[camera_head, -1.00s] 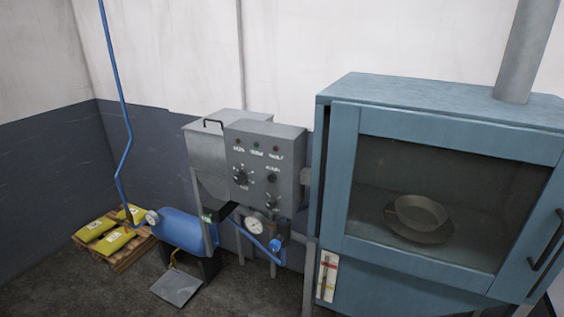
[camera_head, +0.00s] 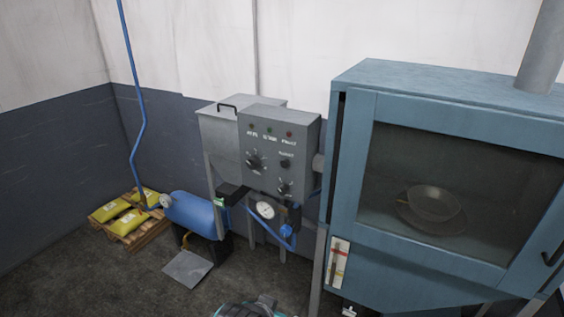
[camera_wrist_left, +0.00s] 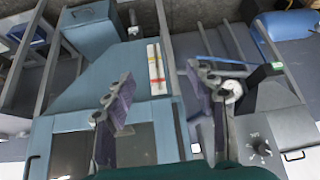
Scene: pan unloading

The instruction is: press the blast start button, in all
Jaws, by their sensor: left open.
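The grey control box (camera_head: 304,165) stands left of the blue cabinet in the head view. Its front has a row of small lamps, a large dial (camera_head: 255,160), a small dark button or knob (camera_head: 285,163) and a lower knob (camera_head: 284,187). The lettering is too blurred to tell which is blast start. A teal and dark part of my arm shows at the bottom edge, well below the box. In the left wrist view my left gripper (camera_wrist_left: 160,75) is open and empty, fingers apart. The box with a dial (camera_wrist_left: 261,148) shows there at lower right, apart from the fingers. My right gripper is out of view.
The blue cabinet (camera_head: 400,80) has a closed window with a pan (camera_head: 433,203) inside. Below the box are a gauge (camera_head: 265,210), blue hose and a blue tank (camera_head: 196,214). A foot pedal (camera_head: 188,268) and yellow bags (camera_head: 118,219) on a pallet stand left.

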